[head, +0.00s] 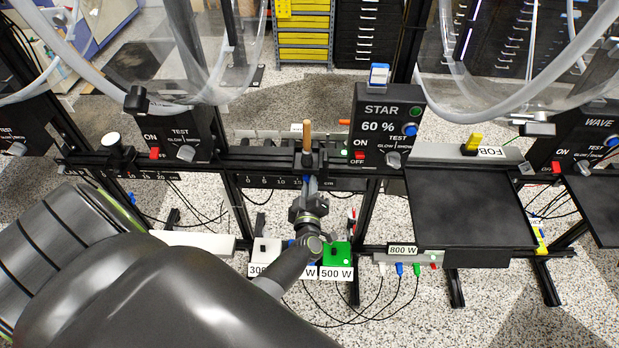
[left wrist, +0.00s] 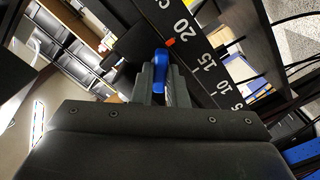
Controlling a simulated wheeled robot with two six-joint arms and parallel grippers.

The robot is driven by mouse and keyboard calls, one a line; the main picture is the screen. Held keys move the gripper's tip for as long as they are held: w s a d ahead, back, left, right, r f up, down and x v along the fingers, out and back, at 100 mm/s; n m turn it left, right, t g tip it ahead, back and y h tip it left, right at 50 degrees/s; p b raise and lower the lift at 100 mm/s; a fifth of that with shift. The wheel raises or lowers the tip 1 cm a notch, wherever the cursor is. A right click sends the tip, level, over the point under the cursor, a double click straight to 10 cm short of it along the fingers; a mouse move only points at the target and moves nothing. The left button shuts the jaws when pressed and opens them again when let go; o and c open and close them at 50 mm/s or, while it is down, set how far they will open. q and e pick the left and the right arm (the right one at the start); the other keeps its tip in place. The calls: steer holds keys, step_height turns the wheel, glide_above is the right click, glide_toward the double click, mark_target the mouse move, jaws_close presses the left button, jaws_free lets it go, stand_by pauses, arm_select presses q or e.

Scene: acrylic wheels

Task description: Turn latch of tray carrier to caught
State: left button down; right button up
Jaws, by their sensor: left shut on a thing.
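My left gripper (head: 310,192) reaches up to the black rail at the middle of the head view, just below an upright wooden handle (head: 307,134). It is shut on a small blue lever (left wrist: 160,62), which looks like the latch of the tray carrier. In the left wrist view the lever stands between the two grey fingers (left wrist: 158,84), beside the rail's scale. In the head view only a sliver of blue shows above the fingers. Whether the latch is caught cannot be told. My right gripper is not in view.
A black scale rail (left wrist: 207,62) with a red mark near 20 runs close beside the fingers. The STAR control box (head: 388,125) stands right of the handle. Below are the green 500 W block (head: 337,254) and hanging cables. A black tray (head: 468,205) lies to the right.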

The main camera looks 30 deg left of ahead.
arm_select(q)
steer(key=m+p, duration=0.4)
steer(key=m, duration=0.4)
steer(key=shift+r+m+p, duration=0.1)
steer(key=shift+m+p, duration=0.25)
steer(key=shift+m, duration=0.35)
steer(key=c, duration=1.7)
jaws_free()
steer(key=p+v, duration=0.3)
steer(key=v, duration=1.4)
steer(key=shift+s+p, duration=0.2)
steer(key=shift+p, duration=0.2)
